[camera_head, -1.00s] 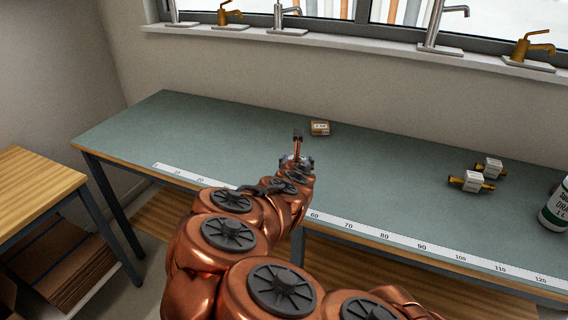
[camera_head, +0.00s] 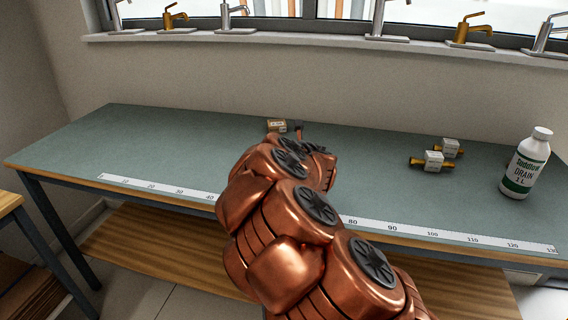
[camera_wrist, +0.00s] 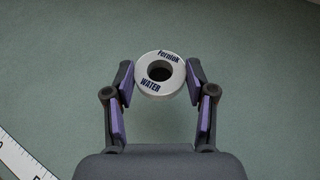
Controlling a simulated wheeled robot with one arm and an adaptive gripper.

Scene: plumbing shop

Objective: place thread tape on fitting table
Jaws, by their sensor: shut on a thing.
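The thread tape (camera_wrist: 149,87) is a white ring-shaped roll with dark lettering, in the wrist view. My gripper (camera_wrist: 160,77) is shut on it, with a purple-padded finger on each side. The green top of the fitting table (camera_wrist: 60,60) lies behind the roll; I cannot tell how far above it the roll is. In the head view the long green-topped table (camera_head: 120,140) runs along the wall. There my gripper is mostly hidden behind my copper arm, near the back middle of the table, and the roll cannot be made out.
Two brass-ended white-bodied fittings (camera_head: 433,160) (camera_head: 450,148) and a white drain bottle (camera_head: 526,163) stand at the right. A ruler strip (camera_head: 378,226) runs along the front edge. The left of the tabletop is clear.

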